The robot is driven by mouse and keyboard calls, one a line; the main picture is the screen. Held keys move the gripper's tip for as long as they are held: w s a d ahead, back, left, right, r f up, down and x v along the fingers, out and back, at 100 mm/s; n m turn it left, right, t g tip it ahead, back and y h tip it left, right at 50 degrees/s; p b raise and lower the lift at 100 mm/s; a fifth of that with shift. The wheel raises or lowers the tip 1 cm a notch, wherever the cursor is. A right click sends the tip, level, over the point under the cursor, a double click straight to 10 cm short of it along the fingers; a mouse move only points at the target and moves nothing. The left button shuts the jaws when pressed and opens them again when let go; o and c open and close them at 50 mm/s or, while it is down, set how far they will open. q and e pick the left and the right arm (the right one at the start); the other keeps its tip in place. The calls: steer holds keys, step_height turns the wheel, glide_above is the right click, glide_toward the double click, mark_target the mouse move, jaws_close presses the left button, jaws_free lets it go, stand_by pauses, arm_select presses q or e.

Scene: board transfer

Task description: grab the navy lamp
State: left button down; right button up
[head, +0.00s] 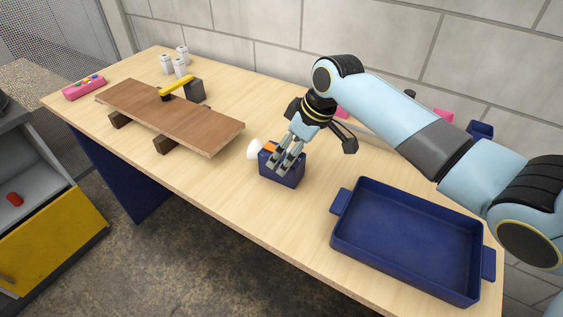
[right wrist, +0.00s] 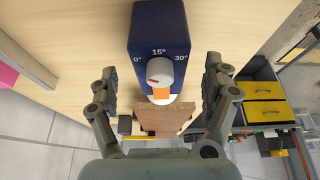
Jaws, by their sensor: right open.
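The navy lamp (head: 284,177) is a small navy box standing on the wooden table, with an orange patch and a white round part at its left. In the right wrist view the navy lamp (right wrist: 158,25) shows a white dial with a red mark and the labels 0°, 15° and 30°. My right gripper (head: 287,161) is at the lamp, its fingers covering part of it. In the right wrist view my right gripper (right wrist: 160,90) is open, with one finger on each side of the lamp and visible gaps; contact is not visible. My left gripper is not in view.
An empty navy tray (head: 405,244) stands at the right. A wooden board (head: 185,120) rests on dark blocks at the left, with a yellow item (head: 178,86) and dark grey block (head: 194,91) by its far edge. White cylinders (head: 180,67) stand behind. A pink box (head: 84,88) lies far left.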

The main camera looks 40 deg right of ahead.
steer(key=shift+w+f, duration=0.2)
steer(key=shift+f, duration=0.2)
steer(key=x, duration=0.3)
steer(key=shift+a+f+p, duration=0.15)
steer(key=shift+f+p, duration=0.1)
steer(key=shift+p, duration=0.05)
steer(key=shift+w+f, duration=0.25)
steer(key=shift+f, duration=0.25)
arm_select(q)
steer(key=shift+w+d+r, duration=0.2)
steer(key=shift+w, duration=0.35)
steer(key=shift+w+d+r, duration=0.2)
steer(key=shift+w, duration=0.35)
arm_select(e)
steer(key=c, duration=1.4)
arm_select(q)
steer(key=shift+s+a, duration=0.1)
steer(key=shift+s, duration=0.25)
arm_select(e)
steer(key=shift+r, duration=0.15)
